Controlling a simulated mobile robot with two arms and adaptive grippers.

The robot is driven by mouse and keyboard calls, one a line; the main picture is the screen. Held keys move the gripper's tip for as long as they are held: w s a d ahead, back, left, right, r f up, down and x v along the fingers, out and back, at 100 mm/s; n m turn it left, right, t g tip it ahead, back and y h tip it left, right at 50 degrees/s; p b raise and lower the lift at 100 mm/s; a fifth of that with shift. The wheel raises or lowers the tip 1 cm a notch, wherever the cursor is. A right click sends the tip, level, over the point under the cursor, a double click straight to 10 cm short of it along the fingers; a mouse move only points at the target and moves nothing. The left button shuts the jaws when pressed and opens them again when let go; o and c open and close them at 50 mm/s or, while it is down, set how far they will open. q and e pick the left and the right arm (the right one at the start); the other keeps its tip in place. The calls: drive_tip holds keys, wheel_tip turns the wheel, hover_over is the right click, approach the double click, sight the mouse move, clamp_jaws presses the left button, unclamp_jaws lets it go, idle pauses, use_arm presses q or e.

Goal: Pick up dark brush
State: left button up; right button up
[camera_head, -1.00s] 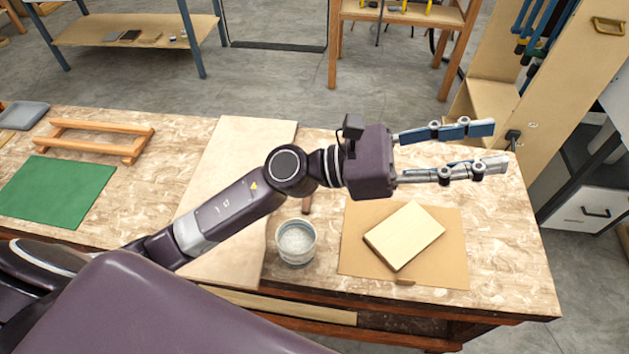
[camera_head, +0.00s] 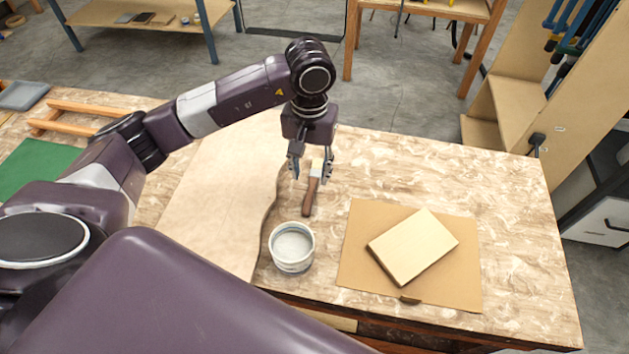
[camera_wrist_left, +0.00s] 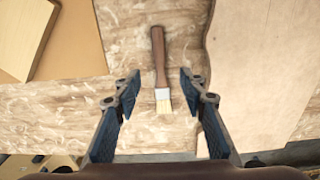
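The dark brush (camera_head: 309,200) has a brown handle and lies flat on the mottled worktable (camera_head: 510,240), between the pale sheet and the brown mat. In the left wrist view the brush (camera_wrist_left: 158,60) shows whole, its handle pointing up and its pale bristles towards the bottom. My left gripper (camera_head: 312,178) points down over the brush's metal and bristle end. It is open, and in the left wrist view its fingers (camera_wrist_left: 160,84) stand on either side of the brush, apart from it. In the head view the gripper partly hides the bristle end. My right gripper is not in view.
A white pot (camera_head: 292,248) stands just in front of the brush. A light wooden block (camera_head: 412,247) lies on a brown mat (camera_head: 365,215) to the right. A wavy-edged pale sheet (camera_head: 215,210) lies to the left. The table behind the mat is clear.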

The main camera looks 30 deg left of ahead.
sight(310, 195)
use_arm(q)
drive_tip(key=f, duration=0.2)
drive_tip(key=f+p, duration=0.1)
drive_tip(key=s+f+p, duration=0.1)
drive_tip(key=f, duration=0.1)
drive_tip(key=shift+d+f, duration=0.1)
drive_tip(key=shift+f, duration=0.2)
drive_tip(key=shift+w+f, duration=0.1)
drive_tip(key=shift+f, duration=0.5)
clamp_jaws()
